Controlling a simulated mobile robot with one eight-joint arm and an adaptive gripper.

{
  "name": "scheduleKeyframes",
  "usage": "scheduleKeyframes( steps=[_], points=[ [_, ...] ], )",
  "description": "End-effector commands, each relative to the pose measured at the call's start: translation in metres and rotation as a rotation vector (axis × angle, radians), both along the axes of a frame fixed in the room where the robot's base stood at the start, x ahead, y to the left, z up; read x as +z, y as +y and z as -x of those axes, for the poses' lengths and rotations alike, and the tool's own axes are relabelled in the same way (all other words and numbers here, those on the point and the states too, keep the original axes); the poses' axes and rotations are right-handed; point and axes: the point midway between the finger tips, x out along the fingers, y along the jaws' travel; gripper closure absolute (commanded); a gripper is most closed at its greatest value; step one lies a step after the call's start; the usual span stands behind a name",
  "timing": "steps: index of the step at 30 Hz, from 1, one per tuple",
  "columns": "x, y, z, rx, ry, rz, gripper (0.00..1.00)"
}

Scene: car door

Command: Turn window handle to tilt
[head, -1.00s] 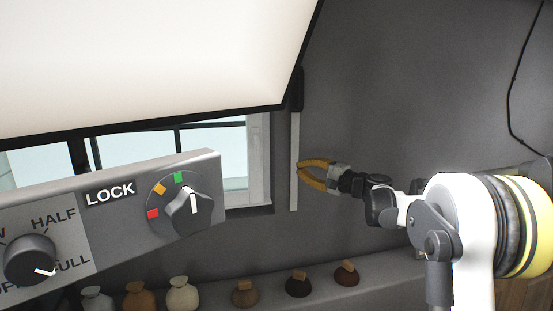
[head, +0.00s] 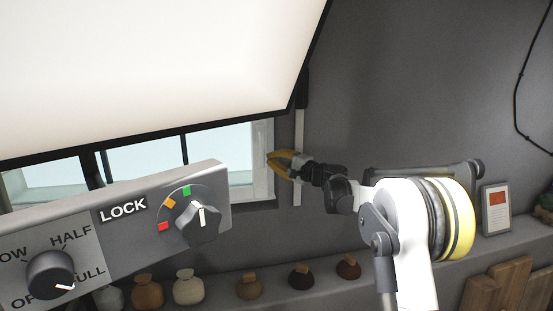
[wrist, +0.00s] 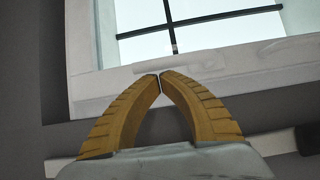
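The window (head: 230,150) has a pale frame and dark glazing bars, and it is partly covered by the large white panel in the head view. My gripper (head: 269,163) has orange fingers and stands at the window's right edge. In the wrist view the fingertips of my gripper (wrist: 160,75) nearly meet with nothing visible between them. A pale bar (wrist: 185,67) lies along the window frame just beyond the tips. It may be the window handle, but I cannot be sure. Whether the tips touch it is unclear.
A white panel (head: 150,70) hangs at the upper left. A grey control box (head: 122,208) with two dials is in the left foreground. Several small sacks (head: 188,288) stand on a ledge below the window. A framed card (head: 496,208) stands at the right.

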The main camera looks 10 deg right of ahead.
Motion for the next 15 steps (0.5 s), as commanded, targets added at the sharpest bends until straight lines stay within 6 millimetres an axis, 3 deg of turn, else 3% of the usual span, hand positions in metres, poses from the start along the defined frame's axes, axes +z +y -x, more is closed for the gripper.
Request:
scheduleKeyframes(
  steps=[15],
  points=[
    [-0.0034, 0.0037, 0.0002, 0.000, 0.000, -0.050, 1.00]
  ],
)
